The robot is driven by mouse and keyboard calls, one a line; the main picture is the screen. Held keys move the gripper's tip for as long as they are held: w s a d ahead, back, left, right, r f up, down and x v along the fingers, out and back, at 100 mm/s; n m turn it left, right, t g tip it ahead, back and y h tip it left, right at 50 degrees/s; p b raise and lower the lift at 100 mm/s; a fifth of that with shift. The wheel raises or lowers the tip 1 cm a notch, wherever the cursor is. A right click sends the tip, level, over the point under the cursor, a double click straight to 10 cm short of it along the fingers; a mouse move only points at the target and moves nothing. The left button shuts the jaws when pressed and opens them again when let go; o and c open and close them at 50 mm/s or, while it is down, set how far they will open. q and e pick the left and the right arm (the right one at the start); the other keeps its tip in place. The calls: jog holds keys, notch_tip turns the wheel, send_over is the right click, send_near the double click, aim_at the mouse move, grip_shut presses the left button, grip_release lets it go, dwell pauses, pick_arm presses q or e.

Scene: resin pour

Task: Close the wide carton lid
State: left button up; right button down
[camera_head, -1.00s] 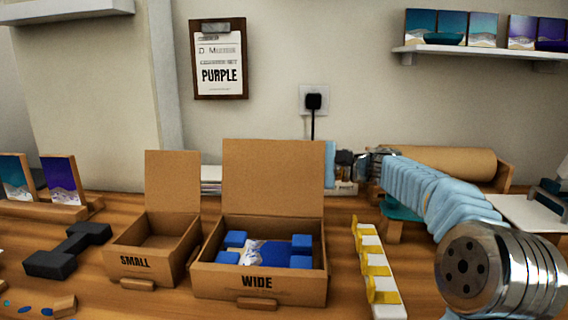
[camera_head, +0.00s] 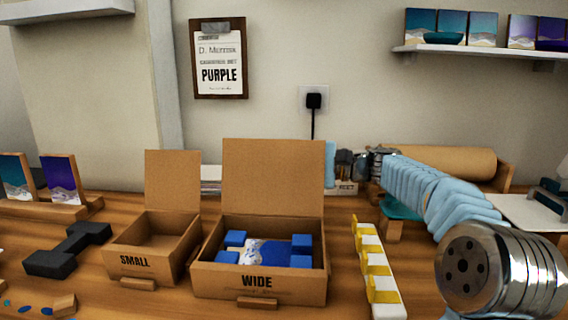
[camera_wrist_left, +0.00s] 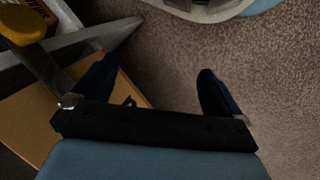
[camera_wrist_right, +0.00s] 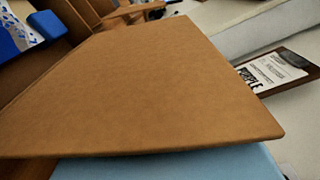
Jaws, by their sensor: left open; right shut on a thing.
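The wide carton (camera_head: 215,278) stands open on the bench in the head view. Its lid (camera_head: 272,178) is upright at the back and fills much of the right wrist view (camera_wrist_right: 150,90). Inside are blue corner blocks (camera_head: 301,243) and a blue-and-white piece (camera_head: 252,251). My right arm reaches in from the right. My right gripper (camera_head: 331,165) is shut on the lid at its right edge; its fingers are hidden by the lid. My left gripper (camera_wrist_left: 158,84) is open and empty in the left wrist view, above a speckled floor, and is out of the head view.
The small carton (camera_head: 150,225) stands open just left of the wide one. A white rack with yellow clips (camera_head: 376,272) is on the right. A black dumbbell-shaped block (camera_head: 68,250) lies at left. A paper roll (camera_head: 445,162) is behind my right arm.

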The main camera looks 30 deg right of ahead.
aim_at(282, 180)
pick_arm(q)
jog(key=shift+f, duration=0.1)
pick_arm(e)
jog(key=shift+f, duration=0.1)
dwell(0.6)
jog(key=shift+s+a+n+b, duration=0.15)
jog(key=shift+s+n+b, duration=0.3)
jog(key=shift+b, duration=0.3)
jog(key=s+n+b, duration=0.1)
jog(key=s+a+r+n+b, duration=0.1)
jog(key=n+b, duration=0.1)
jog(key=a+n+b, duration=0.1)
jog(key=b, duration=0.1)
jog(key=shift+s+r, duration=0.2)
jog(key=shift+s, duration=0.2)
pick_arm(q)
notch_tip(282, 180, down, 9)
jog(key=a+b, duration=0.1)
jog(key=b, duration=0.1)
jog(key=shift+w+a+b, duration=0.3)
jog(key=shift+w, duration=0.05)
pick_arm(e)
jog(key=shift+s+a+r+n, duration=0.15)
jog(key=shift+s+a+n, duration=0.1)
jog(key=shift+s+n, duration=0.25)
jog(key=shift+s+a+r+n, duration=0.15)
jog(key=shift+s+a+n, duration=0.15)
jog(key=shift+n, duration=0.35)
pick_arm(q)
jog(key=shift+r, duration=0.2)
